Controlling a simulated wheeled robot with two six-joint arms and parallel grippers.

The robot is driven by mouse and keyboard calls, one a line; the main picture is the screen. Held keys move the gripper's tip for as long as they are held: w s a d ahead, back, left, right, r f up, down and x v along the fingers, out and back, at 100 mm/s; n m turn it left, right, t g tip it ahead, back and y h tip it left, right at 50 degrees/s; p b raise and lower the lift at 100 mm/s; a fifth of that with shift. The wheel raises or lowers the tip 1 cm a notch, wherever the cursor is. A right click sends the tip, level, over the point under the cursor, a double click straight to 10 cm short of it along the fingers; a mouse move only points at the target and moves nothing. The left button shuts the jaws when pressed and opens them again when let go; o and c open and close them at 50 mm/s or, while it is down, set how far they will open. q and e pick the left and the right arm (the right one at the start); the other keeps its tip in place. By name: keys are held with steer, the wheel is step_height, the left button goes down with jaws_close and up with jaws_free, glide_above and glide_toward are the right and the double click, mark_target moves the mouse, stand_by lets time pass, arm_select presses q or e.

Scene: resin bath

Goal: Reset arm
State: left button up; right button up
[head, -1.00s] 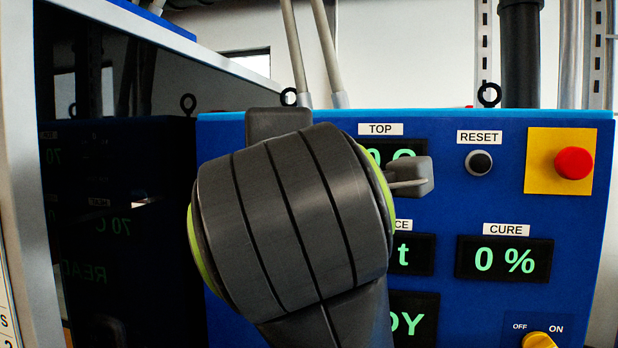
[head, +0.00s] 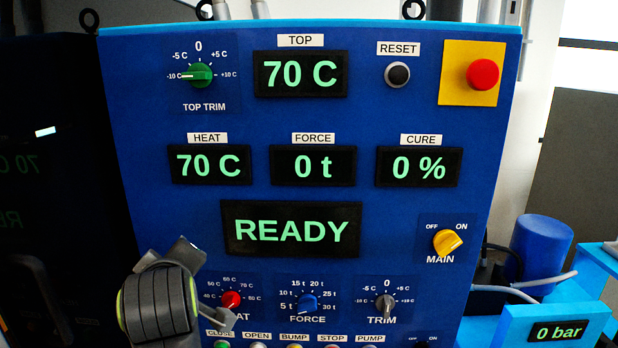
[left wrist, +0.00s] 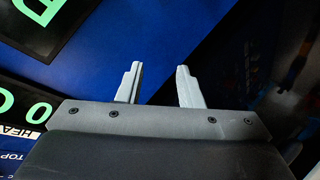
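My left gripper (head: 203,284) is in the head view at the lower left, in front of the blue control panel (head: 410,115). It partly covers the HEAT label by the red knob (head: 231,300). In the left wrist view its two grey fingers (left wrist: 158,85) stand apart with nothing between them. The green-lit display (head: 292,230) reads READY. The black RESET button (head: 397,74) is at the panel's upper right, clear of the gripper. My right gripper is in neither view.
A red emergency-style button (head: 482,74) sits on a yellow plate. The yellow MAIN switch (head: 447,241) is at the right. Knobs and a row of buttons line the panel's bottom. A blue cylinder (head: 541,252) and a 0 bar display (head: 559,331) stand to the right.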

arm_select(q)
steer(key=s+a+f+m+g+h, duration=0.1)
steer(key=s+a+f+m+g, duration=0.3)
steer(key=f, duration=0.7)
steer(key=s+a+f+m, duration=0.25)
steer(key=s+f, duration=0.35)
steer(key=f, duration=0.5)
steer(key=s+a+f+m+g+h, duration=0.1)
steer(key=s+f+m+g, duration=0.15)
steer(key=s+f, duration=0.6)
steer(key=s+a+f+m+g+h, duration=0.1)
steer(key=s+f+m+g, duration=0.3)
steer(key=s, duration=0.8)
steer(key=s+d+f+b+x, duration=0.1)
steer(key=s+d+x, duration=0.1)
steer(key=x, duration=1.1)
steer(key=s+d+x, duration=0.2)
steer(key=x, duration=1.1)
steer(key=s+d+f+h+b, duration=0.1)
steer(key=s+f, duration=1.3)
steer(key=f, duration=0.3)
steer(key=shift+s+f+n+b, duration=0.25)
steer(key=shift+s+n+b, duration=0.05)
